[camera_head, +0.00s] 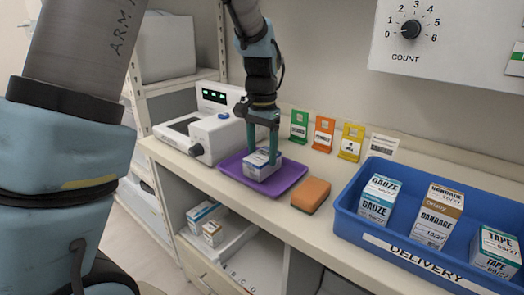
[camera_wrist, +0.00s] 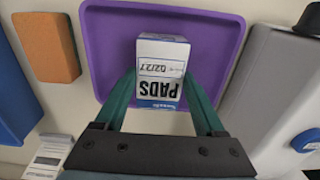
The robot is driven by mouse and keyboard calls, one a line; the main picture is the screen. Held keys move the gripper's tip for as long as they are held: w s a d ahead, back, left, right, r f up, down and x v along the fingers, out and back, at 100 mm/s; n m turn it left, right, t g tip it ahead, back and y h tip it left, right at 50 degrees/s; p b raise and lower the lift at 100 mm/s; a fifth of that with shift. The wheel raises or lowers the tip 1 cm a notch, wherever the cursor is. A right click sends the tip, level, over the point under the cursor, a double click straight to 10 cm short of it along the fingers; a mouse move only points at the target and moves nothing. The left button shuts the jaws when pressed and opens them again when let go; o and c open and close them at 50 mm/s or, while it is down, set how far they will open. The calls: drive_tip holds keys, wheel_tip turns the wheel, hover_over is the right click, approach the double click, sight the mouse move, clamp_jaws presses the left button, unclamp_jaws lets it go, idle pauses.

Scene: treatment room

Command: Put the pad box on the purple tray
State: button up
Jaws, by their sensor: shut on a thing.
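The pad box (camera_wrist: 160,72) is white and blue with "PADS" printed on it. In the head view the pad box (camera_head: 262,165) is at the purple tray (camera_head: 290,178), within its rim. The purple tray also shows in the wrist view (camera_wrist: 108,50), behind the box. My gripper (camera_head: 262,150) points down and is shut on the pad box, with its green fingers on two opposite sides, as the wrist view (camera_wrist: 160,98) shows. I cannot tell whether the box's underside touches the tray.
An orange sponge (camera_head: 311,195) lies right of the tray. A blue delivery bin (camera_head: 345,222) holds gauze, bandage and tape boxes. A white device (camera_head: 207,130) stands left of the tray. Green, orange and yellow cards (camera_head: 324,135) stand behind. Small boxes (camera_head: 206,222) lie on the shelf below.

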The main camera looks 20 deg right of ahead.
sight(262, 155)
drive_tip(key=shift+f, duration=0.15)
drive_tip(key=o, duration=1.4)
wheel_tip(262, 155, up, 12)
drive_tip(key=b, duration=0.1)
drive_tip(key=shift+r, duration=0.2)
